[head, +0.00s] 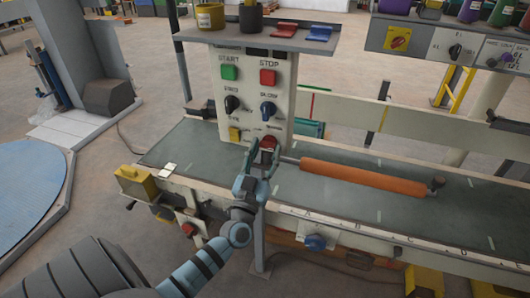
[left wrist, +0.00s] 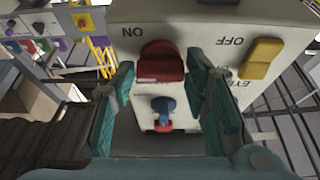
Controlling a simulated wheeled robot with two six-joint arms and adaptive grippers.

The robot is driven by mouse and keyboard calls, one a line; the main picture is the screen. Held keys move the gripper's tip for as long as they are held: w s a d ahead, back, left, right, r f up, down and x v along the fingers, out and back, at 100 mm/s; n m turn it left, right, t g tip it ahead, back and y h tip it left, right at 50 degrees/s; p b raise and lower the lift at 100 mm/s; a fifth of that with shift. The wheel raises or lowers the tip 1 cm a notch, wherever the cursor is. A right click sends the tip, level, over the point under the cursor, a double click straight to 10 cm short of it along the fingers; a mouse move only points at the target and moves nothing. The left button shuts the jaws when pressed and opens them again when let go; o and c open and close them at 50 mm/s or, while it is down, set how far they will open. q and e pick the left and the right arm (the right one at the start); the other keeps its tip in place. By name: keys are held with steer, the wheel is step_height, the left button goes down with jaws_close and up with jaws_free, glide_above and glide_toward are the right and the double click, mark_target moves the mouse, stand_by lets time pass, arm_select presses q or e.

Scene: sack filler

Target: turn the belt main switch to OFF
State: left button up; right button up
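The belt main switch is most likely the red rotary knob (head: 268,142) low on the pale control panel (head: 290,88). In the left wrist view the red knob (left wrist: 162,62) sits between upside-down ON and OFF labels, ON at the left and OFF at the right of the picture. I cannot tell clearly which its handle points to. My left gripper (head: 262,162) is in front of it. In the left wrist view its fingers (left wrist: 172,78) are open, one on each side of the knob, with gaps showing. My right gripper is in neither view.
A yellow button (head: 235,134) is beside the red knob. An orange roller (head: 365,178) lies across the belt (head: 335,204) to the right.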

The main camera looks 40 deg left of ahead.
arm_select(q)
steer(key=c, duration=0.6)
steer(key=shift+o, duration=0.2)
